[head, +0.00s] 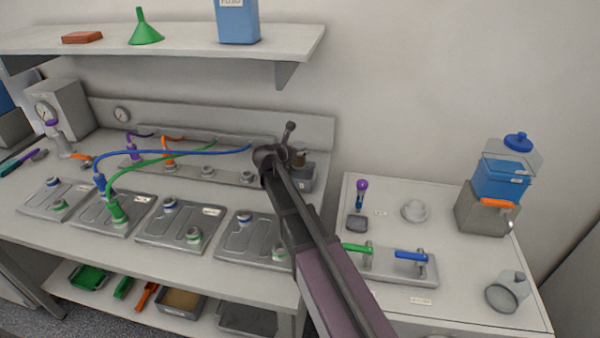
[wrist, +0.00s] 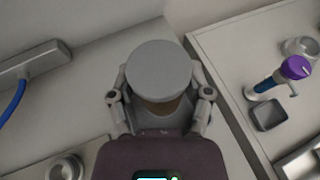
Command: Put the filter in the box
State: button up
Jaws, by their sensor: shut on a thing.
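My gripper (wrist: 160,100) is shut on a short cylinder with a flat grey round top and a brownish side, which I take to be the filter (wrist: 158,70). In the head view my gripper (head: 284,155) is above the back right end of the left bench, and my arm hides much of it. A small grey box-like thing (head: 303,170) with a pale label stands just behind and below the gripper; its top is partly hidden. I cannot tell whether the filter touches it, or whether this is the task's box.
Flat plates with fittings (head: 180,222) and blue and green hoses lie to the left. A right-hand bench (head: 450,285) holds a valve block (head: 392,265), a purple-topped tool (head: 361,190) and a blue container (head: 500,180). A wall shelf (head: 180,45) hangs above. Open trays (head: 180,311) sit below.

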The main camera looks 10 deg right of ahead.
aim_at(295, 167)
jog(key=shift+f+b, duration=1.25)
jog(key=shift+f, duration=0.35)
jog(key=shift+f+b, duration=1.85)
jog(key=shift+f, duration=0.1)
jog(key=o, duration=1.2)
jog(key=shift+c, duration=0.2)
jog(key=shift+r, duration=0.2)
jog(key=p+v, duration=0.4)
jog(key=v, duration=0.8)
jog(key=shift+p, duration=0.3)
